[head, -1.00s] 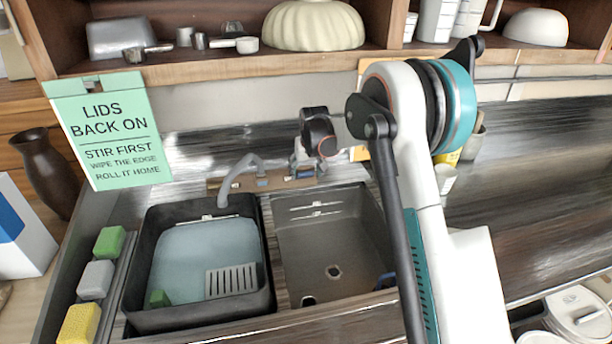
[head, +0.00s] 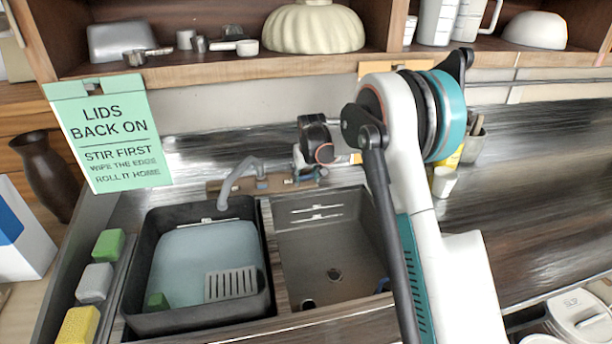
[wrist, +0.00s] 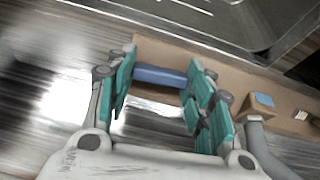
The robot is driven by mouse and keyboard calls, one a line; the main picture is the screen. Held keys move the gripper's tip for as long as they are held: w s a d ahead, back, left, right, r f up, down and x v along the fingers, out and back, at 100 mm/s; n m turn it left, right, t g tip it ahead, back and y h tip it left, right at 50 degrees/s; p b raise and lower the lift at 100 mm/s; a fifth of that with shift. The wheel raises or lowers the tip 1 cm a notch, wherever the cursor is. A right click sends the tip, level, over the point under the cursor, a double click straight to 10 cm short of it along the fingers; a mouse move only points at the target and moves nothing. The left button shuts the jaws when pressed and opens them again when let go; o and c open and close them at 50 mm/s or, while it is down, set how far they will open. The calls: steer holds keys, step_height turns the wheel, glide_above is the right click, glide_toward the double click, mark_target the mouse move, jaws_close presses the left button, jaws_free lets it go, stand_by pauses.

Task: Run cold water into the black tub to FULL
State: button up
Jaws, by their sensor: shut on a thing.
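The black tub (head: 195,319) stands at the left under the curved grey spout (head: 233,180). Inside it is a pale blue surface that looks like water, below the rim. A grey slotted piece (head: 231,284) and a small green block (head: 157,301) show in it. No stream from the spout can be made out. My gripper (head: 306,172) is at the right end of the tap plate (head: 219,186). In the wrist view my gripper (wrist: 163,70) has its teal fingers shut on a blue tap handle (wrist: 158,77). Part of the handle is hidden by the fingers.
An empty grey basin (head: 333,240) lies right of the tub. Green, grey and yellow sponges (head: 95,283) line the left edge. A green sign (head: 110,135) hangs behind.

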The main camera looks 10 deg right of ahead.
steer(key=n+h, duration=0.1)
steer(key=n, duration=0.2)
steer(key=shift+a+n, duration=0.1)
steer(key=shift+n, duration=0.3)
steer(key=o, duration=1.1)
steer(key=shift+c, duration=0.2)
steer(key=v, duration=1.2)
